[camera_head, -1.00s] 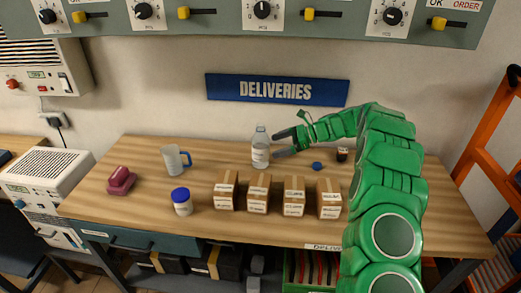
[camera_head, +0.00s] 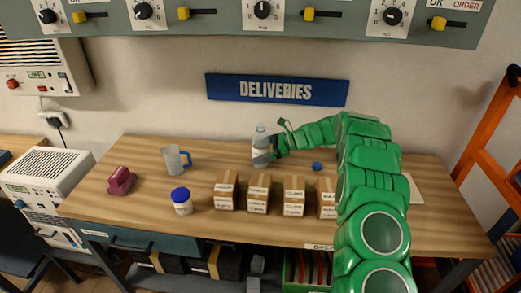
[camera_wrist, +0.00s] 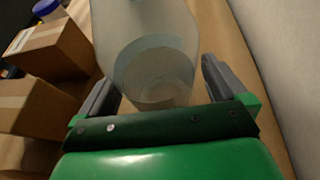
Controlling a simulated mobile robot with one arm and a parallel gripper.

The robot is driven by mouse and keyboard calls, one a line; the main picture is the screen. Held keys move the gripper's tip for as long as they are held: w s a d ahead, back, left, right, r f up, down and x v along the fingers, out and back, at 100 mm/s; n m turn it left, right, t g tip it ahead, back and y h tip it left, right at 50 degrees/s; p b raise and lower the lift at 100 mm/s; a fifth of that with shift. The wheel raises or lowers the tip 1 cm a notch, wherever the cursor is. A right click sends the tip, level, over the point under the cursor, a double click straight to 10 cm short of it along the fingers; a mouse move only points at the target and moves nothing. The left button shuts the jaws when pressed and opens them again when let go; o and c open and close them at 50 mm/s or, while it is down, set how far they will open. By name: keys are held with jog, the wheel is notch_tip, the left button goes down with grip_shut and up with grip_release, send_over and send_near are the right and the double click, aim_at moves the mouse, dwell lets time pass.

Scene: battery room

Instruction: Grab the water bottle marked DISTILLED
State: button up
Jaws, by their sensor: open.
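A clear bottle (camera_head: 261,150) with a pale label stands upright at the back of the wooden table, below the DELIVERIES sign. The writing on its label is too small to read. My gripper (camera_head: 268,151) has reached it from the right. In the wrist view the bottle (camera_wrist: 150,50) sits between the two grey fingers of my gripper (camera_wrist: 155,80), one on each side. The fingers are open, with a gap visible on the right side.
Several small cardboard boxes (camera_head: 258,193) stand in a row in front of the bottle. A white jar with a blue lid (camera_head: 181,201), a clear mug (camera_head: 174,158) and a dark red object (camera_head: 121,180) are to the left. A blue cap (camera_head: 317,166) lies right of the bottle.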

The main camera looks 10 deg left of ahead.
aim_at(263, 139)
jog(key=shift+a, duration=0.15)
jog(key=c, duration=1.3)
jog(key=shift+r, duration=0.15)
jog(key=shift+r, duration=1.3)
jog(key=shift+s+d+r, duration=0.25)
jog(key=shift+s+r, duration=0.55)
jog(key=shift+r, duration=0.2)
jog(key=shift+s+d+r, duration=0.25)
jog(key=shift+s+r, duration=0.5)
jog(key=shift+r, duration=0.25)
jog(key=shift+s+d+r, duration=0.25)
jog(key=shift+s+r, duration=0.55)
jog(key=shift+r, duration=0.2)
jog(key=shift+s+d+r, duration=0.45)
jog(key=shift+s+r, duration=0.2)
jog(key=shift+s, duration=0.75)
jog(key=shift+s+d+r, duration=0.45)
jog(key=shift+s+r, duration=0.25)
jog(key=shift+s, duration=0.7)
jog(key=shift+s+d+r, duration=0.45)
jog(key=shift+s+r, duration=0.2)
jog(key=shift+s, duration=0.75)
